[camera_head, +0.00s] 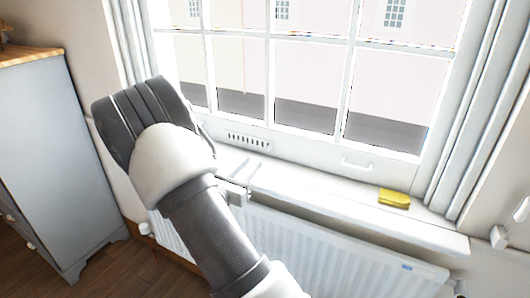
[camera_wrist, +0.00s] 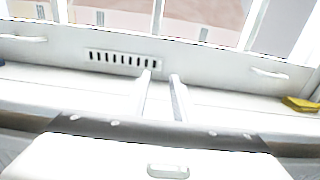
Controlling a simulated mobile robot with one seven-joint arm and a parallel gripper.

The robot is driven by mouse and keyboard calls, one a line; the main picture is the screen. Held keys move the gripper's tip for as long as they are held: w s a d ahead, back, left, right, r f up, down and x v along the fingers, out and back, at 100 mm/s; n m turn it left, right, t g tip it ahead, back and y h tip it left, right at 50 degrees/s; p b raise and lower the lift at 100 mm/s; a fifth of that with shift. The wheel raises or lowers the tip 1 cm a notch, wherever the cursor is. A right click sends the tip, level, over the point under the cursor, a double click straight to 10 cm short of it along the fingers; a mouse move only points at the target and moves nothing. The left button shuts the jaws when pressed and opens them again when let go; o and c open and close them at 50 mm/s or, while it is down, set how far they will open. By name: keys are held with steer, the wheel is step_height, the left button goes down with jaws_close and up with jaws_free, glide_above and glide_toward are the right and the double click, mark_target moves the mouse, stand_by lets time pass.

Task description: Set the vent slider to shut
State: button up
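The vent (camera_head: 248,140) is a strip of dark slots in the white lower window frame, above the sill. It also shows in the wrist view (camera_wrist: 123,60), just ahead and to the left of my fingertips. The slots look dark; I cannot make out a separate slider knob or tell its position. My gripper (camera_wrist: 160,74) is open, with a gap between its two thin, pale fingers and nothing held. In the head view, my gripper (camera_head: 253,160) is over the sill, below the vent's right end. Its left fingertip overlaps the vent's right end in the wrist view; contact cannot be told.
The white windowsill (camera_head: 310,190) runs below the window, with a radiator (camera_head: 330,250) under it. A yellow block-like object (camera_head: 394,198) lies on the sill at right. White handles (camera_head: 356,166) are on the frame. A grey dresser (camera_head: 50,150) stands left; curtains flank the window.

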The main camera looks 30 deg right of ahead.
mark_target(271, 144)
steer(key=b+x, duration=0.1)
steer(key=x, duration=1)
jaws_close()
stand_by(1.1)
